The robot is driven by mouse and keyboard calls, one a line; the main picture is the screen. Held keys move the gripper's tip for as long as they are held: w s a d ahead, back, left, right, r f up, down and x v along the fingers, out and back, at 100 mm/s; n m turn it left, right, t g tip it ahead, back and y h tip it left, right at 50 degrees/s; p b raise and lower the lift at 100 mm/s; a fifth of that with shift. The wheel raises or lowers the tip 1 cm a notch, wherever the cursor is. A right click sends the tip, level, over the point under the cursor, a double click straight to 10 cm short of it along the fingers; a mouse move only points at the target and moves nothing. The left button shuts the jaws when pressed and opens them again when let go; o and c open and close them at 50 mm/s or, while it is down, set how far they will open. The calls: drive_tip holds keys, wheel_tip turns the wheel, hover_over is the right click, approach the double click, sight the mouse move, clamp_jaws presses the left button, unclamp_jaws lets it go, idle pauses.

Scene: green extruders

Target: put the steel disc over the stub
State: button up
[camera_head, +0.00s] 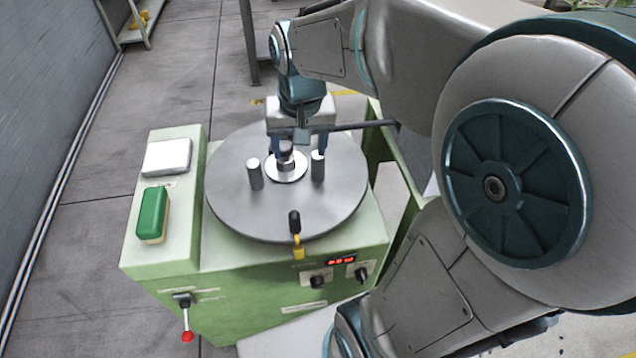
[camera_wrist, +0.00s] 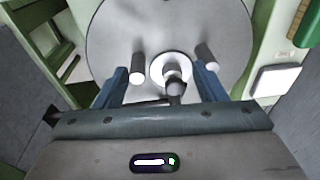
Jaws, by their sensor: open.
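The steel disc (camera_head: 286,177), a bright flat ring, lies near the middle of the round grey plate (camera_head: 270,222) on the green machine. The short dark-topped stub (camera_head: 286,161) stands up through its centre. The wrist view also shows the disc (camera_wrist: 164,58) around the stub (camera_wrist: 174,84). The disc looks flat on the plate, though its underside is hidden. My gripper (camera_head: 298,152) is open above it, with its blue fingers (camera_wrist: 161,75) apart to either side. Neither finger appears to touch the disc, and nothing is held.
Two upright steel posts, a left one (camera_head: 254,175) and a right one (camera_head: 318,167), flank the disc close to my fingers. A black-and-yellow lever (camera_head: 296,235) stands at the plate's front edge. A green box (camera_head: 153,214) and a white box (camera_head: 167,157) sit on the left ledge.

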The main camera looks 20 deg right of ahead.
drive_tip(key=s+f+n+t, duration=0.1)
drive_tip(key=s+f+n, duration=0.1)
drive_tip(key=s, duration=0.7)
drive_tip(key=shift+s+d, duration=0.15)
drive_tip(key=shift+s, duration=0.1)
idle(0.7)
